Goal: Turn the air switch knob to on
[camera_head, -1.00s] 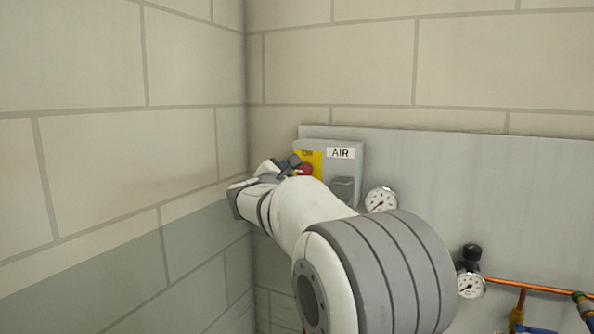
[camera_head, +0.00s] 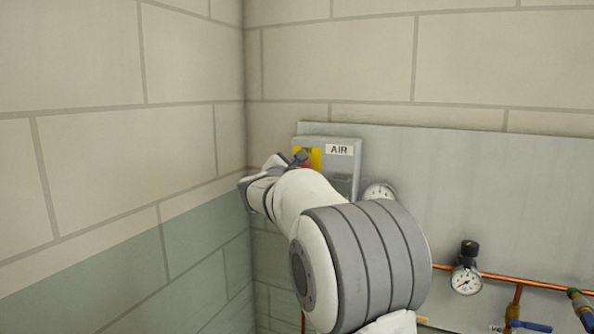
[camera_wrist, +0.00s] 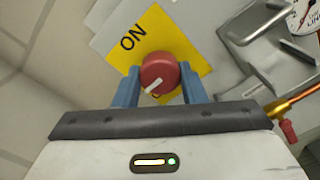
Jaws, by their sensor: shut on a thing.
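The air switch knob (camera_wrist: 158,68) is red with a white mark and sits on a yellow plate (camera_wrist: 150,33) lettered ON. In the wrist view the white mark slants towards the lower left of the picture, and the ON lettering is above and left of the knob. My gripper (camera_wrist: 159,75) has its two blue fingers on either side of the knob and is shut on it. In the head view, the gripper (camera_head: 298,158) is at the yellow plate (camera_head: 316,155) on the grey box labelled AIR (camera_head: 340,150). The knob is mostly hidden there by my gripper and arm.
A round gauge (camera_head: 379,190) is just right of the box, partly behind my arm. Another gauge (camera_head: 466,281), a copper pipe (camera_head: 510,282) and a blue-handled valve (camera_head: 530,325) are at lower right. A block wall (camera_head: 120,190) stands close on the left.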

